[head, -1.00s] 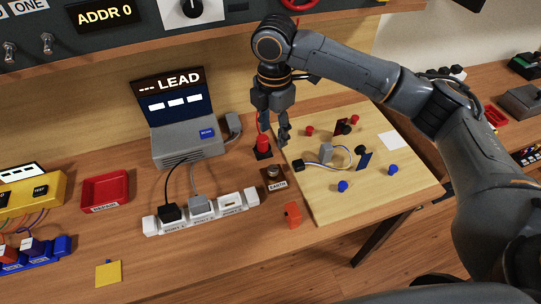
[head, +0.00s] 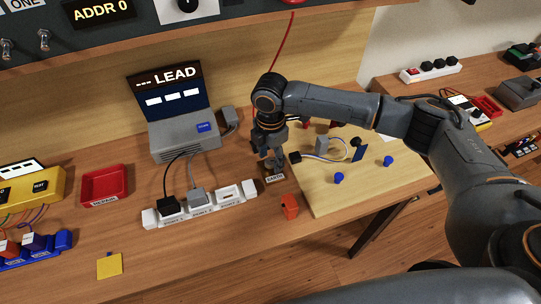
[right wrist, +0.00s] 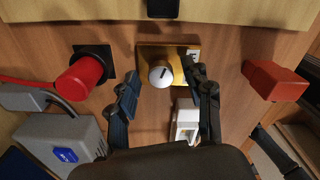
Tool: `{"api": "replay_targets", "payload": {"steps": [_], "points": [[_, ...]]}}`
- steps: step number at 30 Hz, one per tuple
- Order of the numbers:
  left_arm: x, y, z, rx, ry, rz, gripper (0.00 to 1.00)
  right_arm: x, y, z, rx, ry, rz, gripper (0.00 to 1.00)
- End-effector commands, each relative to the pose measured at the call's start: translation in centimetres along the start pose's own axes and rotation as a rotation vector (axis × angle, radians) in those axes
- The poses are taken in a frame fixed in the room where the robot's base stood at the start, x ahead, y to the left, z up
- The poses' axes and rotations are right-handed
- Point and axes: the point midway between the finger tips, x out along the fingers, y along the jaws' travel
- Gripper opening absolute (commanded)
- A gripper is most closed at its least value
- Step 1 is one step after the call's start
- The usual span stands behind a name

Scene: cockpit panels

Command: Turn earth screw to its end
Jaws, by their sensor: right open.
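The earth screw (right wrist: 161,74) shows in the right wrist view as a round pale head with a dark slot, on a small brass-coloured plate (right wrist: 183,55). In the head view its labelled base (head: 274,178) shows below my right gripper (head: 271,164), which hides the screw. My right gripper (right wrist: 165,100) is open, its two fingers on either side of the screw head in the wrist picture. I cannot tell whether a finger touches it. My left gripper is not in view.
A red plug (right wrist: 80,76) stands beside the plate, and an orange-red block (head: 289,206) lies on the other side. A power strip (head: 231,206) is close by. A wooden board (head: 325,204) with small parts lies to the right. The grey LEAD device (head: 186,141) stands behind.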

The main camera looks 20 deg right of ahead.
Motion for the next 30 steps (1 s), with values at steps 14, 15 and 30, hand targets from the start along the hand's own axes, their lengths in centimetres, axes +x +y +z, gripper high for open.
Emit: {"api": "replay_targets", "payload": {"steps": [14, 15, 30], "points": [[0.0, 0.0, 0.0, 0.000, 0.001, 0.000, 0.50, -0.1, 0.0, 0.0, 0.002, 0.000, 0.000, 0.00], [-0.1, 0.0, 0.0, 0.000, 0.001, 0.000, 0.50, -0.1, 0.0, 0.0, 0.004, 0.000, -0.001, 0.00], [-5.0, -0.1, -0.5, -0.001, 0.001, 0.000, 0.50, -0.7, -0.2, -0.1, 0.245, 0.002, -0.005, 0.00]]}}
